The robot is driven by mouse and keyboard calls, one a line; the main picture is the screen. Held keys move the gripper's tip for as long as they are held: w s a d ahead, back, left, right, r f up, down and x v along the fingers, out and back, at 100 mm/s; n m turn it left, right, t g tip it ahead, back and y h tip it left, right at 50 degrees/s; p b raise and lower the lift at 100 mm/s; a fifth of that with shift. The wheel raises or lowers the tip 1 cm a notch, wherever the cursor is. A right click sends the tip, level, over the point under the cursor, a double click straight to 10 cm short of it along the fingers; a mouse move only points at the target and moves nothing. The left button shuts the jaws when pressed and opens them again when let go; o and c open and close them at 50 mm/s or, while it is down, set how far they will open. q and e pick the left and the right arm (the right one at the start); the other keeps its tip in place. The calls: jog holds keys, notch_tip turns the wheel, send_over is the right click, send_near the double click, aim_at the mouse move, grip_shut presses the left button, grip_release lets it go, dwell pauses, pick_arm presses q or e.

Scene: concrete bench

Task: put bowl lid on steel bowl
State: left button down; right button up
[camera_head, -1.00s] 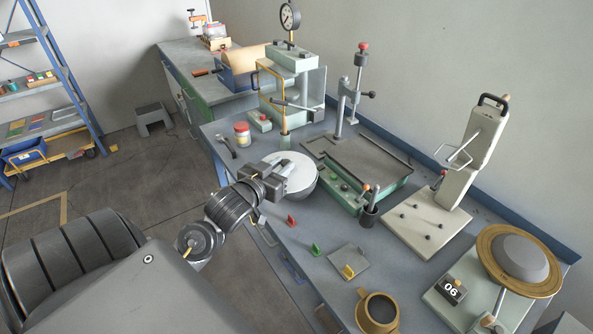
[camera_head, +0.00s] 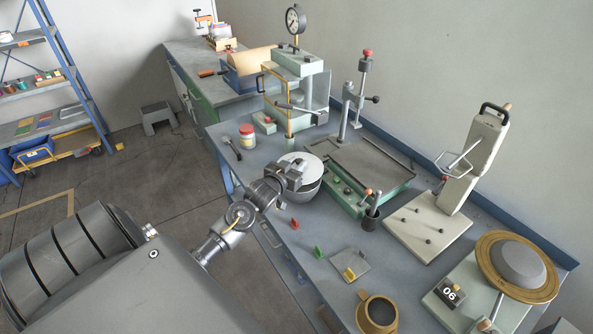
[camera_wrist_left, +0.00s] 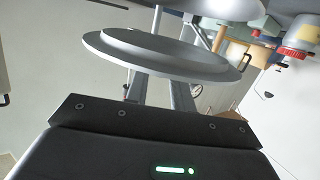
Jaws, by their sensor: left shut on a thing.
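The steel bowl (camera_head: 310,190) stands on the bench near its left edge; my left gripper and the lid hide part of it. The pale round bowl lid (camera_head: 306,162) is over the bowl's far side in the head view. My left gripper (camera_head: 291,179) is shut on the lid at the bowl's near left side. In the left wrist view, which looks upside down, the stepped lid (camera_wrist_left: 165,62) sits at my fingers (camera_wrist_left: 160,90). The bowl (camera_wrist_left: 215,7) is cut off at the top there, with a gap between it and the lid. My right gripper is out of view.
A green fixture with a dark tray (camera_head: 372,170) stands close right of the bowl. A red-capped jar (camera_head: 247,137) and a press (camera_head: 305,65) are behind it.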

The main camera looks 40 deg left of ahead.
pick_arm(q)
jog(key=shift+w+a+f, duration=0.15)
jog(key=shift+w+f, duration=0.2)
jog(key=shift+f, duration=0.05)
notch_tip(320, 180, down, 2)
jog(key=shift+f+p, duration=0.1)
jog(key=shift+p, duration=0.5)
jog(key=shift+f, duration=0.4)
jog(key=shift+f, duration=0.1)
jog(key=shift+f+b, duration=0.3)
jog(key=shift+f, duration=0.05)
jog(key=c, duration=1.2)
grip_release()
